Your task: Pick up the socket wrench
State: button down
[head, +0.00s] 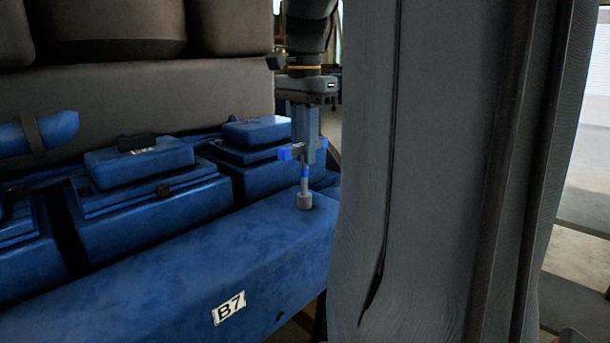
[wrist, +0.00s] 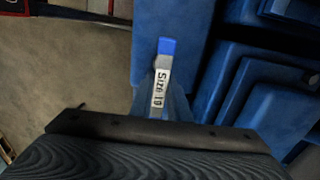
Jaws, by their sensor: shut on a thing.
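The socket wrench (head: 305,184) is upright in the head view, with a grey socket at its lower end and blue parts above. Its socket end is at the top of the blue engine block; I cannot tell whether it touches. My gripper (head: 304,150) points down and is shut on the wrench's upper part. In the wrist view the wrench (wrist: 162,88) shows a blue end and a white label reading "Size 19". My gripper's fingers are mostly hidden there behind the dark wrist housing.
The blue engine block (head: 180,285) carries a "B7" label (head: 229,308). Several blue covers (head: 140,160) stand behind it at the left. A large grey column, part of my body, blocks the right of the head view. Bare floor (wrist: 70,80) shows left of the block in the wrist view.

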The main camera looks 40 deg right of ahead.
notch_tip(320, 180, up, 10)
jog(key=shift+r+b, duration=0.1)
jog(key=shift+b, duration=1.05)
jog(key=c, duration=2.4)
grip_release()
grip_shut()
